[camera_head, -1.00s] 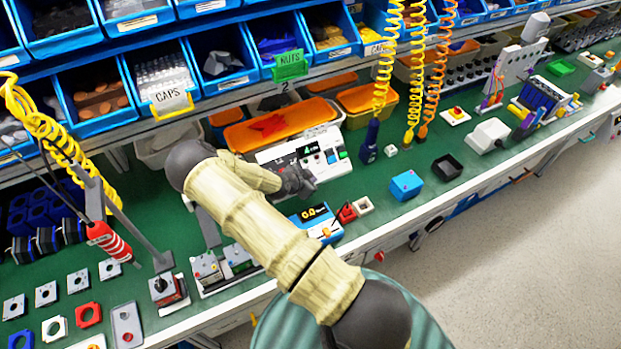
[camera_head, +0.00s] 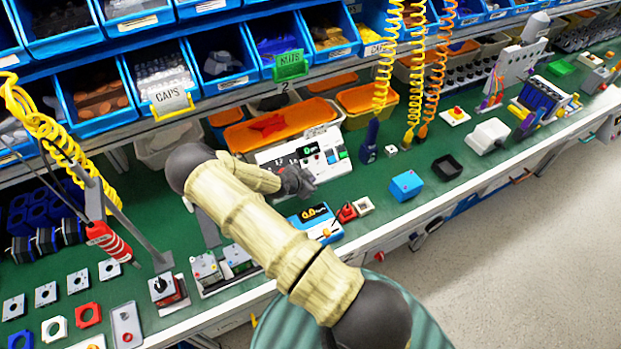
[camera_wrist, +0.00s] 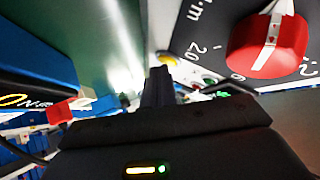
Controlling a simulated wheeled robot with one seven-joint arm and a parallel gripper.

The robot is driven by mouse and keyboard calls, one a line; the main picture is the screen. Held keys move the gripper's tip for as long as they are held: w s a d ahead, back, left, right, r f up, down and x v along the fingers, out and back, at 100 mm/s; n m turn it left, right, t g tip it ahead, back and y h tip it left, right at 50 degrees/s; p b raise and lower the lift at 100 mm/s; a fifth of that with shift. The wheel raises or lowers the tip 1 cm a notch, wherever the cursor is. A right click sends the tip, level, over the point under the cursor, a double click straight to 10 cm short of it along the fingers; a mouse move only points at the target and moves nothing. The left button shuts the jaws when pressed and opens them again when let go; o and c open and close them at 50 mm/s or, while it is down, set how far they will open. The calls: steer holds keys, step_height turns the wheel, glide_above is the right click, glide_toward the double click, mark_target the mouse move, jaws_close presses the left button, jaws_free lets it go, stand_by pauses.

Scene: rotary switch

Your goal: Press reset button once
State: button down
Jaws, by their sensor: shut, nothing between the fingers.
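The white control panel (camera_head: 345,166) stands at the back of the green bench, with a small green-lit display, dark dials and coloured buttons. A blue button (camera_head: 341,149) and a green button (camera_head: 343,155) sit at its right side; I cannot read which is reset. My gripper (camera_head: 303,192) is shut and empty at the panel's lower front. In the wrist view, my gripper's fingertips (camera_wrist: 160,72) point forward. A red knob (camera_wrist: 268,47) with a white pointer is up right of them. A yellow button (camera_wrist: 168,59) is just beyond the tips; contact cannot be told.
A blue box with a yellow-lit display (camera_head: 315,215) stands in front of the panel, with a small red block (camera_head: 346,213) at its right. Orange-topped bins (camera_head: 270,128) are behind. Coiled cables and a dark blue tool (camera_head: 370,145) hang to the right.

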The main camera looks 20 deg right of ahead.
steer(key=shift+s+r+p, duration=0.55)
steer(key=shift+s+p, duration=0.05)
steer(key=shift+p, duration=0.3)
steer(key=s+r+p, duration=0.1)
steer(key=r+p, duration=0.1)
steer(key=shift+s+p, duration=0.25)
steer(key=shift+p, duration=0.1)
steer(key=s+r+p, duration=0.1)
steer(key=s+p, duration=0.1)
steer(key=shift+r+p, duration=0.25)
steer(key=shift+p, duration=0.05)
stand_by(0.4)
